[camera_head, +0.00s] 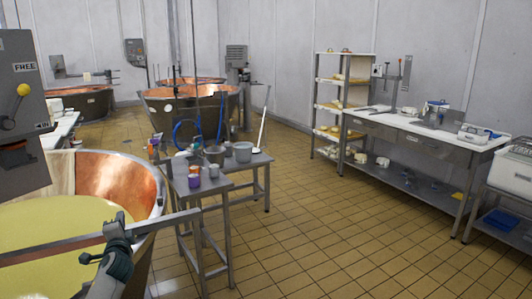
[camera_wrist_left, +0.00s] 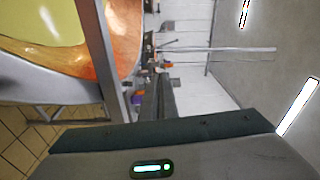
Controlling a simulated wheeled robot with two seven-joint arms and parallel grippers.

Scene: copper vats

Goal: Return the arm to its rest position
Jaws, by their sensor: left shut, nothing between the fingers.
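My left gripper (camera_head: 119,218) is in the lower left of the head view, in front of the near copper vat. It points up and is shut with nothing in it. A long metal bar (camera_head: 172,218) crosses the vat and passes by the fingers in the picture; I cannot tell whether they touch. In the left wrist view the dark fingers (camera_wrist_left: 158,98) are together, with the gripper body along the bottom. The near vat (camera_head: 140,172) has a copper inner wall and pale yellow contents; it also shows at the upper left of the wrist view (camera_wrist_left: 125,35). My right gripper is not in view.
A small steel table (camera_head: 238,165) with cups and pots stands right of the vat. More vats (camera_head: 160,108) are behind it. A shelf rack (camera_head: 318,115) and long steel counter (camera_head: 430,128) line the right wall. The tiled floor (camera_head: 330,225) between is clear.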

